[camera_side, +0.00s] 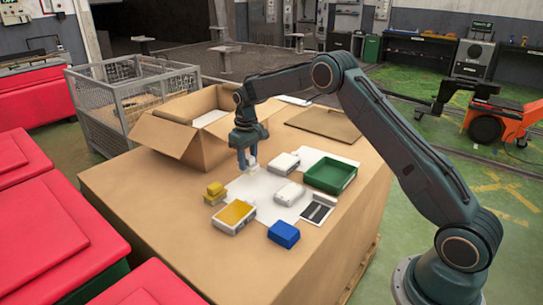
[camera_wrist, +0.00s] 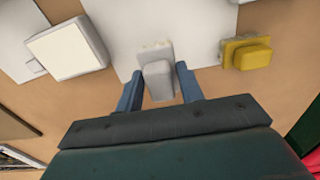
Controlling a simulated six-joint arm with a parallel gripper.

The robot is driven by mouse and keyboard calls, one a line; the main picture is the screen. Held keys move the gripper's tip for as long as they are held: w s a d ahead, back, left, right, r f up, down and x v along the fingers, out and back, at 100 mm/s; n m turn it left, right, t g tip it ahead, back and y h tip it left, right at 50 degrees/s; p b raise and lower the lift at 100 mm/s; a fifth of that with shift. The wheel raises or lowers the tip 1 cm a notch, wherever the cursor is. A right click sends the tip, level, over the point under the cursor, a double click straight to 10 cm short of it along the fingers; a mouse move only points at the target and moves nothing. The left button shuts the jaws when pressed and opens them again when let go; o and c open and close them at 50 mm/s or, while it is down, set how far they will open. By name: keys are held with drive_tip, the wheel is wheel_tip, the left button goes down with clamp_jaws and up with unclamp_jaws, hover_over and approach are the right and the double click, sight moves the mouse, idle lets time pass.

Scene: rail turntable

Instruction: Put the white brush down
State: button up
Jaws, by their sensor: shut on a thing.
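My gripper (camera_side: 247,160) points down over the table, near the front of the open cardboard box. In the wrist view its two blue fingers (camera_wrist: 160,88) stand on either side of the white brush (camera_wrist: 157,80), shut on it. The brush looks pale grey-white, with a raised block on a flatter base. In the side view the brush (camera_side: 251,164) shows as a small white piece below the fingers, partly hidden by them. It is over or at the edge of a white sheet (camera_side: 243,187). I cannot tell whether it touches the surface.
An open cardboard box (camera_side: 165,136) stands behind my gripper. A yellow block (camera_side: 215,191), a yellow-topped white box (camera_side: 234,217), a blue box (camera_side: 284,234), two white boxes (camera_side: 284,162) and a green tray (camera_side: 347,178) stand around. The table's front left is bare.

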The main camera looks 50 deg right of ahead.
sight(248, 169)
drive_tip(key=shift+f, duration=2.1)
drive_tip(key=shift+f, duration=0.1)
drive_tip(key=o, duration=0.9)
drive_tip(key=shift+o, duration=0.2)
wheel_tip(248, 169, up, 11)
drive_tip(key=shift+r, duration=0.65)
